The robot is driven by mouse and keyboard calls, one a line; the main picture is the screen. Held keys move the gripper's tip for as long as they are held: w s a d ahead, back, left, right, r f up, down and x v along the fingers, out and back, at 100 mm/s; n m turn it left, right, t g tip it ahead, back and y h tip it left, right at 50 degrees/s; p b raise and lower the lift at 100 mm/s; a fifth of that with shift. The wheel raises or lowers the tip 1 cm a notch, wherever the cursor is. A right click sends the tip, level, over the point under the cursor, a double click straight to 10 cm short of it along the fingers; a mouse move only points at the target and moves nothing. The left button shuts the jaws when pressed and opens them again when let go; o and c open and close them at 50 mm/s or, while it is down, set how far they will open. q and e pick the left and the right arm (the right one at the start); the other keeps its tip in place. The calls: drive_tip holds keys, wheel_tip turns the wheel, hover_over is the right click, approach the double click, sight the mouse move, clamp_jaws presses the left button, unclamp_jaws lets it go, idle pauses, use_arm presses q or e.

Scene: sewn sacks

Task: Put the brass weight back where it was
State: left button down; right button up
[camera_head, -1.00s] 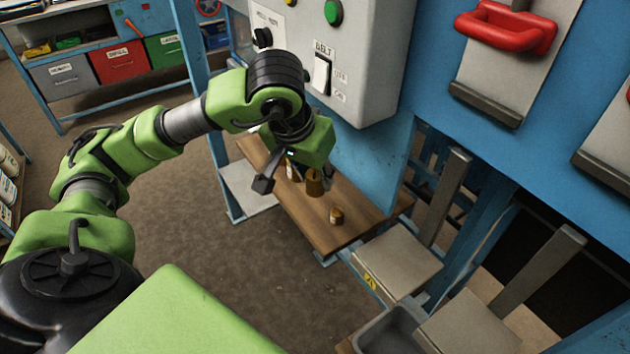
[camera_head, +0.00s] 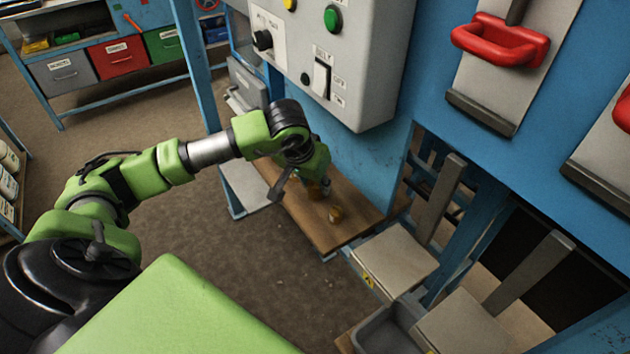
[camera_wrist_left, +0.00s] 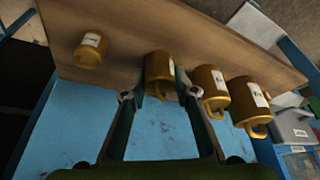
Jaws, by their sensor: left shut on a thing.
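My left gripper (camera_head: 302,190) is low over the wooden shelf (camera_head: 294,206) in the head view. It also shows in the left wrist view (camera_wrist_left: 158,94), with its fingers on either side of a brass weight (camera_wrist_left: 159,68), shut on it. I cannot tell whether this weight touches the shelf. My right gripper is out of view.
A grey control box (camera_head: 362,62) hangs above the shelf, close to my arm. A blue panel (camera_head: 372,160) backs the shelf. Pale metal plates (camera_head: 397,262) stand to the right. Bare floor (camera_head: 215,260) lies in front.

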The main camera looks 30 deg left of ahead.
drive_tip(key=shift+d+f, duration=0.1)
use_arm(q)
drive_tip(key=shift+f, duration=0.1)
drive_tip(key=c, duration=1.6)
unclamp_jaws()
drive_tip(key=shift+c, duration=0.2)
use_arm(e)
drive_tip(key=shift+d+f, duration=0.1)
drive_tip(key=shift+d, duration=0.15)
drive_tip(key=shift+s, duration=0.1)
use_arm(q)
drive_tip(key=shift+r, duration=0.2)
drive_tip(key=shift+s+r, duration=0.1)
drive_tip(key=shift+r, duration=0.2)
drive_tip(key=b+v, duration=0.1)
drive_tip(key=v, duration=1)
drive_tip(key=shift+s+r, duration=0.1)
drive_tip(key=shift+r, duration=0.05)
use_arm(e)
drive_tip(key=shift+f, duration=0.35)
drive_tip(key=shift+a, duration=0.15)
